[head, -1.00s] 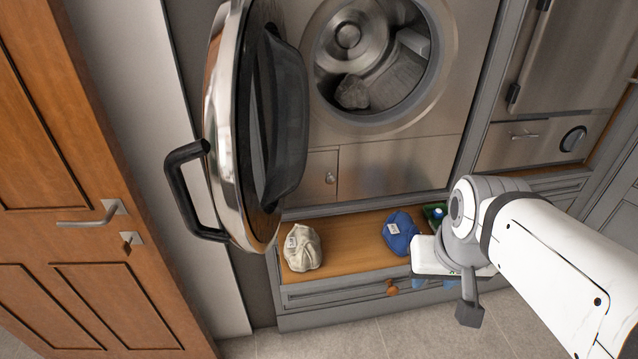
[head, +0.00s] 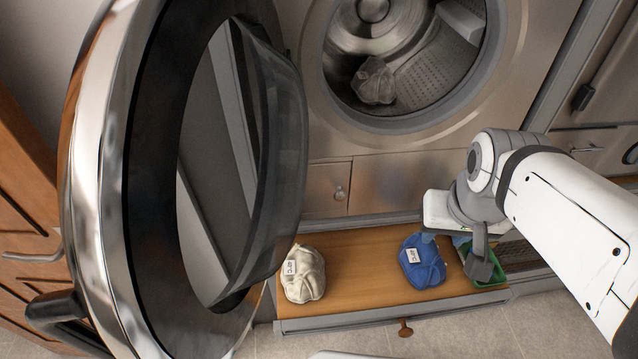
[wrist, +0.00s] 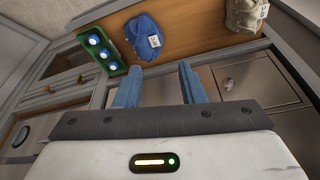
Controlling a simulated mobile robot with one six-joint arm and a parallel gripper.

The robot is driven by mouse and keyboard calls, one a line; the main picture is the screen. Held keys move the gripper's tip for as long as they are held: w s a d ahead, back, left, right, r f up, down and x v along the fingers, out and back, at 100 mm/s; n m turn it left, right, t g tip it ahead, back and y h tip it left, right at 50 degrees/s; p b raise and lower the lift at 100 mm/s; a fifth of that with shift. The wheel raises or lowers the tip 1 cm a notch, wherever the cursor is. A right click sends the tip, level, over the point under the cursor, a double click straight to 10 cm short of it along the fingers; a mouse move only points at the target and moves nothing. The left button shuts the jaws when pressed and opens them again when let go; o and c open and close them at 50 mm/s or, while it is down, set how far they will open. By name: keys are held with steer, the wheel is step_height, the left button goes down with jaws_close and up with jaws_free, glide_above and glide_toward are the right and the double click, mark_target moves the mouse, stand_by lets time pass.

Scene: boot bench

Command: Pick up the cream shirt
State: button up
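The cream shirt (head: 304,275) is a crumpled cream bundle with a white label. It lies on the wooden bench top at the left end in the head view, just right of the open washer door's lower edge. In the wrist view the cream shirt (wrist: 243,16) shows at the top right, partly cut off by the frame edge. My gripper (wrist: 160,82) has its two blue fingers apart with nothing between them. It is away from the cream shirt, over toward the blue bundle's end of the bench. In the head view my wrist mostly hides the fingers.
A blue bundle (head: 424,262) with a label lies on the bench (head: 365,285), right of the cream shirt. A green tray (wrist: 101,52) with blue-capped items stands beside it. The open washer door (head: 100,190) fills the left. A grey bundle (head: 374,82) lies in the drum.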

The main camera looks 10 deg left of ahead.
mark_target(307, 271)
steer(key=shift+o, duration=0.5)
steer(key=shift+a, duration=0.1)
steer(key=o, duration=0.9)
steer(key=w+a+f+n+g+y+b, duration=0.1)
steer(key=w+a+f+b, duration=0.2)
steer(key=a+f, duration=0.4)
steer(key=w+a+f+g+b, duration=0.1)
steer(key=w+a+f+b, duration=0.2)
steer(key=a+f, duration=0.4)
steer(key=shift+w+f+n+y+b, duration=0.25)
steer(key=shift+n+y+b, duration=0.15)
steer(key=shift+b, duration=0.2)
steer(key=o, duration=0.4)
steer(key=shift+g, duration=0.7)
steer(key=a+f+b, duration=0.2)
steer(key=a+f, duration=0.5)
steer(key=f, duration=0.1)
steer(key=shift+w+a+b, duration=0.1)
steer(key=shift+a+b, duration=0.25)
steer(key=shift+a, duration=0.05)
steer(key=f, duration=0.2)
steer(key=a+f, duration=0.1)
steer(key=f, duration=0.2)
steer(key=a+f+b, duration=0.1)
steer(key=f, duration=0.2)
